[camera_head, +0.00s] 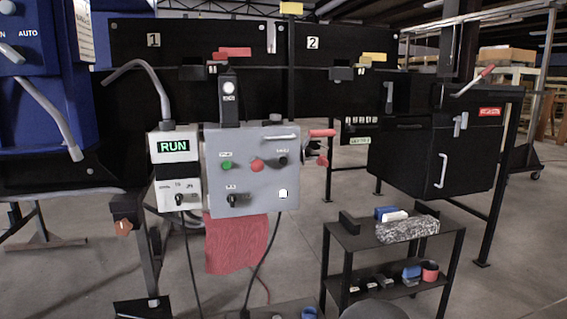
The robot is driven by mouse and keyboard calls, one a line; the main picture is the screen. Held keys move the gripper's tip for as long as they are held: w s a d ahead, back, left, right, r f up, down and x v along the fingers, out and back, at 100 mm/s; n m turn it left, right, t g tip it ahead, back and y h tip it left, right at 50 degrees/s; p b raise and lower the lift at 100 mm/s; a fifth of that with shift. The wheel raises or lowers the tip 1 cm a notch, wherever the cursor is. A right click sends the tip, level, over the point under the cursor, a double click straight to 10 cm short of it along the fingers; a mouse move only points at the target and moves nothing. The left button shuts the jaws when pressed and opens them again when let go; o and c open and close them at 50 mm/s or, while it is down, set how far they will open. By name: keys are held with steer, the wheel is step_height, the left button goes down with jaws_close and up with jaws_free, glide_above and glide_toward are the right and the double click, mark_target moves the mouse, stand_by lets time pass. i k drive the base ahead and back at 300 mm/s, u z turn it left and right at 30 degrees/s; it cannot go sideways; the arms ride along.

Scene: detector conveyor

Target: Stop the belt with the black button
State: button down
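A grey control box (255,186) stands in the middle of the view, in front of the dark conveyor housing. On its face are a green button (226,166), a red button (257,166) and a black button (282,160) at the right of the row. Their labels are too small to read. A black selector knob (233,199) sits lower left on the box. A white unit (161,199) beside it has a display (173,146) reading RUN in green. My gripper is not in view, so nothing shows it near the buttons.
A red cloth (237,245) hangs below the box. Red handles (321,133) stick out at its right side. A low black shelf (345,240) with small items stands at the lower right. A black cabinet (410,163) is behind it. Some concrete floor is clear.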

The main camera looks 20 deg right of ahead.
mark_target(282, 161)
steer(key=z, duration=0.25)
steer(key=k, duration=0.65)
steer(key=z, duration=0.6)
steer(key=k, duration=0.7)
steer(key=u, duration=0.3)
steer(key=i, duration=0.5)
steer(key=u, duration=0.75)
steer(key=i, duration=1.35)
steer(key=z, duration=0.8)
